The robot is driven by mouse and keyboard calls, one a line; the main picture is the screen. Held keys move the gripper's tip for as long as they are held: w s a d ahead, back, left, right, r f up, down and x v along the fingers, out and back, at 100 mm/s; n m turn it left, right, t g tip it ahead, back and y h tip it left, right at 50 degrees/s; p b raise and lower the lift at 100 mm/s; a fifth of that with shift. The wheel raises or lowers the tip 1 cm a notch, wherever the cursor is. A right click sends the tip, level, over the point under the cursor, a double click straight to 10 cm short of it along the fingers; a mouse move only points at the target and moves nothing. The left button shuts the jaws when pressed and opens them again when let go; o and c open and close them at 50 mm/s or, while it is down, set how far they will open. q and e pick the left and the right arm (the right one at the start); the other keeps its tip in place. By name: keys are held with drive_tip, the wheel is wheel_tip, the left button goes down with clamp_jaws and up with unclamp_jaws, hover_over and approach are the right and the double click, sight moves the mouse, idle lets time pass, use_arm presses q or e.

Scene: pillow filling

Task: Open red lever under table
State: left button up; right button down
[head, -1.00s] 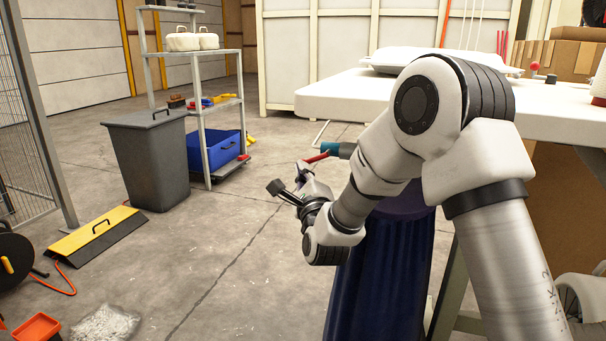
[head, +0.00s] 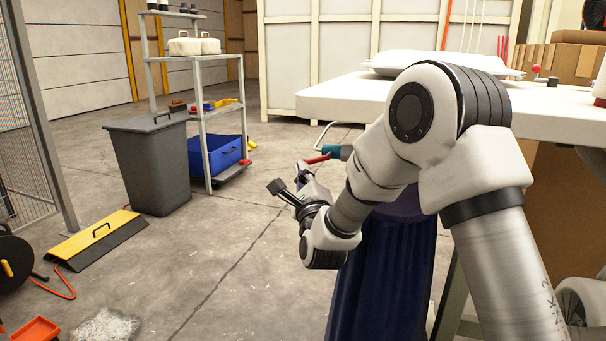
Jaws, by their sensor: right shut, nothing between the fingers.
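The red lever (head: 318,159) sticks out to the left from a teal fitting (head: 338,152) below the edge of the white table (head: 340,101). My right gripper (head: 290,186) is shut and empty, just left of and below the lever. Its dark fingers point to the left, and part of the gripper body overlaps the area under the lever. I cannot tell whether the gripper touches the lever. My right arm hides much of the table edge and what lies under it. My left gripper is not in view.
A dark blue fabric bag (head: 385,270) hangs below the fitting. A white pillow (head: 400,60) lies on the table. A grey bin (head: 150,165) and a shelf rack (head: 203,120) stand at the left. The floor between the bin and my right gripper is clear.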

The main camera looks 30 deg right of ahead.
drive_tip(key=shift+r+m, duration=0.1)
drive_tip(key=shift+m, duration=0.2)
idle(0.4)
drive_tip(key=shift+w+a+r+b, duration=0.1)
drive_tip(key=shift+r+b, duration=0.1)
drive_tip(key=shift+b, duration=0.15)
idle(1.6)
